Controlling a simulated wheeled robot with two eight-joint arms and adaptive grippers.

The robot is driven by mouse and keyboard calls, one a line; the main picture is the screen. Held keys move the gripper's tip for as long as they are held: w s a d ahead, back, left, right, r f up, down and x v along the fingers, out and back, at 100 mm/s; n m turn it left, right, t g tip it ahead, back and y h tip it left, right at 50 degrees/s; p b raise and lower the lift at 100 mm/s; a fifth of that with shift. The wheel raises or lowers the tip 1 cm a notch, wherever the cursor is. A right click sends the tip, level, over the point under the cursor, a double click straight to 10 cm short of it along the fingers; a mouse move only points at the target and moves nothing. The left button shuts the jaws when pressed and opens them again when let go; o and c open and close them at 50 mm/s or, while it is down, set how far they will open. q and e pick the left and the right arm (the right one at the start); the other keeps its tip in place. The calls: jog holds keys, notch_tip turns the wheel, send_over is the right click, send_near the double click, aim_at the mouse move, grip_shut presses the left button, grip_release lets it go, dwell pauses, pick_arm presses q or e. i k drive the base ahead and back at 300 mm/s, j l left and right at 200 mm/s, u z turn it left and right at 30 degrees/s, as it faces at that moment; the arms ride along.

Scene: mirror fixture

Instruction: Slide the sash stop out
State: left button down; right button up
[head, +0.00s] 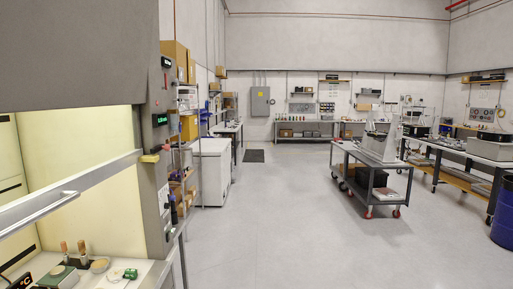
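A fume hood fills the left of the head view, with its lit interior showing. Its sash (75,185) is partly raised, with a metal bar handle (40,212) along its lower edge. A small yellow block (149,158), which looks like the sash stop, sits on the hood's right post (153,205) near the sash's right end. I cannot tell how far it sticks out. Neither of my grippers is in view.
On the hood's worktop (150,268) stand brown-topped bottles, a hotplate and a small green item (130,274). Shelving and a white cabinet (211,172) stand beyond the hood. A grey cart (372,170) stands at right. The middle floor is clear.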

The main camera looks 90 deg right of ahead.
aim_at(158, 149)
jog(key=z, duration=2.2)
jog(key=i+z, duration=0.25)
jog(key=i+j, duration=0.05)
